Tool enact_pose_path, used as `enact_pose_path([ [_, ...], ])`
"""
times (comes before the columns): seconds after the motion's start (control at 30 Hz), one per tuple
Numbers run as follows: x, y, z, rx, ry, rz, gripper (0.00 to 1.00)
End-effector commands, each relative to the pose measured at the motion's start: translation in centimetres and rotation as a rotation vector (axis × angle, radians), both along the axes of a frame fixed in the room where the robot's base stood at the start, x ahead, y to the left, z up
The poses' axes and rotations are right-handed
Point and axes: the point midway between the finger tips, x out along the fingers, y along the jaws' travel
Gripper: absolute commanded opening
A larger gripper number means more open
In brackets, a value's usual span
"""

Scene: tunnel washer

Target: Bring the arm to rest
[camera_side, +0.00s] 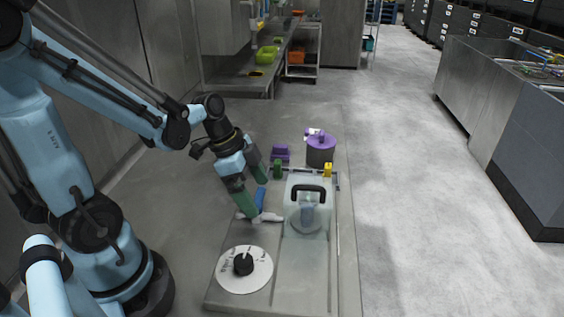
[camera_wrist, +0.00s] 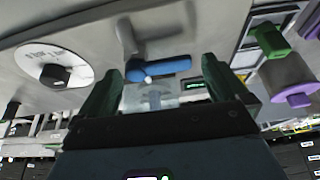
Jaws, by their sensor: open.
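My gripper (camera_side: 256,196) hangs at the left side of the clear box on the grey work panel, its two green fingers spread apart with nothing held between them. In the wrist view my gripper (camera_wrist: 164,70) has a blue lever handle (camera_wrist: 160,68) showing between and beyond its fingertips. The blue handle also shows in the side view (camera_side: 260,198), next to the fingers; whether they touch it I cannot tell. The clear box (camera_side: 306,222) has a black handle on top.
A white dial (camera_side: 232,276) with a black knob lies at the panel's near end. A grey canister with a purple lid (camera_side: 320,148), a purple block (camera_side: 280,153), a green piece (camera_side: 277,168) and a yellow piece (camera_side: 328,169) stand beyond. The floor at right is clear.

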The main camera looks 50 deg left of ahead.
Motion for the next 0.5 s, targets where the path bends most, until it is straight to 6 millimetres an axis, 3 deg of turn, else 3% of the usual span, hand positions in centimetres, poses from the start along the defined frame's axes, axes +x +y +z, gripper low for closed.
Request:
enact_pose_path([
  [0.27, -0.1, 0.2, 0.5, 0.0, 0.0, 0.001, 1.0],
  [0.5, -0.7, 0.7, 2.4, 0.0, 0.0, 0.001, 1.0],
])
